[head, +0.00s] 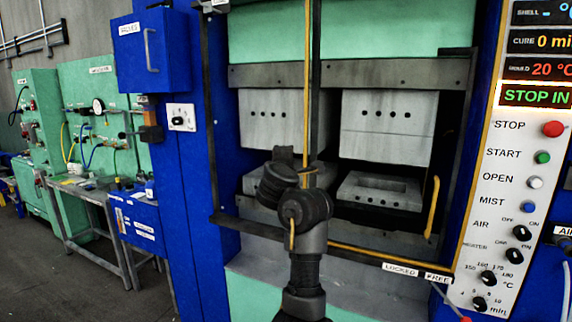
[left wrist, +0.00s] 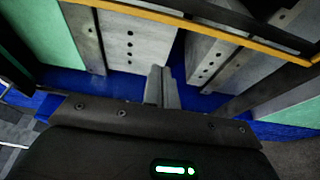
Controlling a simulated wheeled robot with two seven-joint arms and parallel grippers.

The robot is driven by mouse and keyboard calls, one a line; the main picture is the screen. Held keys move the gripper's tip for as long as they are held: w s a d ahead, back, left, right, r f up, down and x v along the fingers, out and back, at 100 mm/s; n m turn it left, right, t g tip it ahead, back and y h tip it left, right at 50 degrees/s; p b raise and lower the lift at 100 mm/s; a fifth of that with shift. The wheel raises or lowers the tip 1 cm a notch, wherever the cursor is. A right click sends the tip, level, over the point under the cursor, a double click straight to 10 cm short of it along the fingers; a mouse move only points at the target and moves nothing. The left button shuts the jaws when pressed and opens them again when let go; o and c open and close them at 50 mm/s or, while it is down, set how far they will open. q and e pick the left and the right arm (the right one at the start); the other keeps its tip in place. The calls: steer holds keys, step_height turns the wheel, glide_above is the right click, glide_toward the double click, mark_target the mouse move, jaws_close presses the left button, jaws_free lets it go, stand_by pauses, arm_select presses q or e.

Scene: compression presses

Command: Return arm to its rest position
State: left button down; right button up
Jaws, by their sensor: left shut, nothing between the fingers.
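A dark grey arm of mine rises from the bottom middle of the head view, in front of the press opening. Its bent wrist hides part of the left mould, and no fingertips can be made out there. In the left wrist view my left gripper (left wrist: 160,88) shows narrow grey fingers, shut and empty, pointing toward the press. Beyond them are pale mould blocks (left wrist: 132,38) with rows of holes. My right gripper is not in view.
The press holds two upper mould blocks (head: 387,125) above lower ones (head: 378,190), with a gap between. A yellow-edged door frame (head: 385,262) crosses the front. A control panel (head: 520,190) stands right.

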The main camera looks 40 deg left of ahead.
arm_select(q)
steer(key=shift+s, duration=0.3)
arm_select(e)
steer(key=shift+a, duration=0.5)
